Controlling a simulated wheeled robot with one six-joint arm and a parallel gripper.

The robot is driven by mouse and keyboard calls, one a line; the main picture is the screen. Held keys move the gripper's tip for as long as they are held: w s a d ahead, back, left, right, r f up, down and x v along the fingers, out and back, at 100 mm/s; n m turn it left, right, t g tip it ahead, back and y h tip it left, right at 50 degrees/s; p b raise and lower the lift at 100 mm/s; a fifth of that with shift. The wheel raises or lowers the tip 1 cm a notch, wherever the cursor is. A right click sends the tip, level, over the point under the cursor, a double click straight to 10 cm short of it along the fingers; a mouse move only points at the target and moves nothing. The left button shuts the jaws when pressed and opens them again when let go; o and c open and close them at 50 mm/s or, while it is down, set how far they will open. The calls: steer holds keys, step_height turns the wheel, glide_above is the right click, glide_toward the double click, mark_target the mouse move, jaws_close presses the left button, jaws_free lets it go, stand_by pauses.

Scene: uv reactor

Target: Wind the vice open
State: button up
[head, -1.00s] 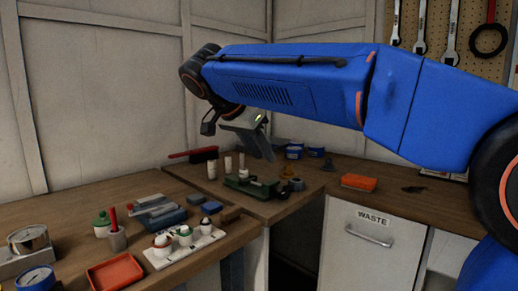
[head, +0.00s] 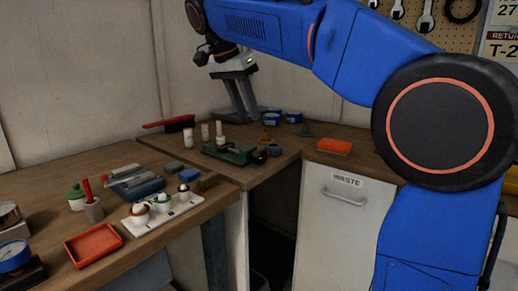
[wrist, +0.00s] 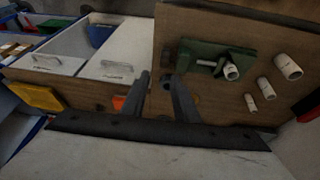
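The green vice (head: 230,153) stands on the corner bench in the head view, with a white cylinder (head: 222,143) at its jaws. A dark round knob (head: 260,157) is at its right end. In the head view my gripper (head: 244,118) points down, above and behind the vice.
White cylinders (head: 188,138) stand left of the vice. Behind are a red-handled brush (head: 178,124) and blue tubs (head: 293,117). An orange block (head: 334,146) lies right, above the WASTE cabinet (head: 333,205). The left bench holds a red tray (head: 93,245) and a white rack (head: 164,212).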

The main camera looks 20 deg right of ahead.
mark_target(261, 151)
steer(key=w+d+r+g+y, duration=0.2)
steer(key=w+d+r+y, duration=0.15)
steer(key=d, duration=0.25)
steer(key=shift+y, duration=0.25)
steer(key=f, duration=1.8)
steer(key=shift+w+a, duration=0.15)
steer(key=shift+a, duration=0.1)
jaws_close()
